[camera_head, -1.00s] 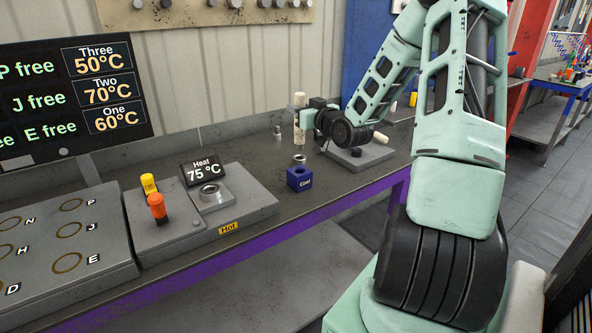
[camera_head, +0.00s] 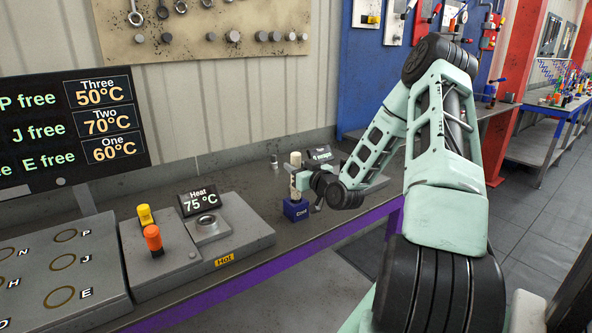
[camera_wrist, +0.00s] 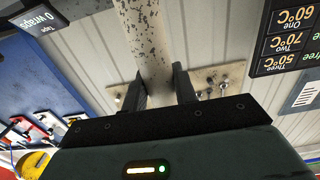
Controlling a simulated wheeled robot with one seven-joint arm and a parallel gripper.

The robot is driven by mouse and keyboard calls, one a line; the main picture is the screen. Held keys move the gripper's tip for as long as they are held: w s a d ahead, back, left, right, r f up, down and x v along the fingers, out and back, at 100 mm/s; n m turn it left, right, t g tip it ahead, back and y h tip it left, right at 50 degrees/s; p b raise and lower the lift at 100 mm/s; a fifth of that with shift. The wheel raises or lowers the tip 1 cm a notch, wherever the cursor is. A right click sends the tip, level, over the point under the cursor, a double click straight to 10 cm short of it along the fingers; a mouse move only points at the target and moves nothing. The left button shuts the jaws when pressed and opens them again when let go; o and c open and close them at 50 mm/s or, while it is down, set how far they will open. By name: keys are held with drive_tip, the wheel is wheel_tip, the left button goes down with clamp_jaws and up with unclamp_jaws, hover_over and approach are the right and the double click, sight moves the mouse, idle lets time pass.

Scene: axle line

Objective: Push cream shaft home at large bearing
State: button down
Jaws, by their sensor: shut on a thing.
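The cream, dark-speckled shaft (camera_head: 295,161) stands about upright over the blue block marked "Cool" (camera_head: 297,211) in the head view. My gripper (camera_head: 299,182) is shut on the shaft from the right side. In the wrist view the shaft (camera_wrist: 142,35) runs between the two dark fingers of my gripper (camera_wrist: 160,88). The shaft's lower end is at or just above the block's top. I cannot tell whether it touches or sits in a bearing there. A metal ring (camera_head: 209,222), perhaps a bearing, lies on the hot plate.
The heater (camera_head: 232,233) with its 75 °C display stands left of the block, with orange (camera_head: 153,238) and yellow knobs beside it. A lettered tray (camera_head: 42,265) is at far left. A small metal cylinder (camera_head: 274,161) stands behind. Bench between heater and block is clear.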

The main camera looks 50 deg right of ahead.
drive_tip(key=shift+f, duration=0.45)
drive_tip(key=shift+f, duration=0.2)
drive_tip(key=c, duration=1.1)
unclamp_jaws()
drive_tip(key=shift+s+f, duration=0.15)
drive_tip(key=shift+s, duration=0.15)
drive_tip(key=p+v, duration=0.4)
drive_tip(key=v, duration=1.2)
drive_tip(key=shift+s+f, duration=0.25)
drive_tip(key=shift+s, duration=0.15)
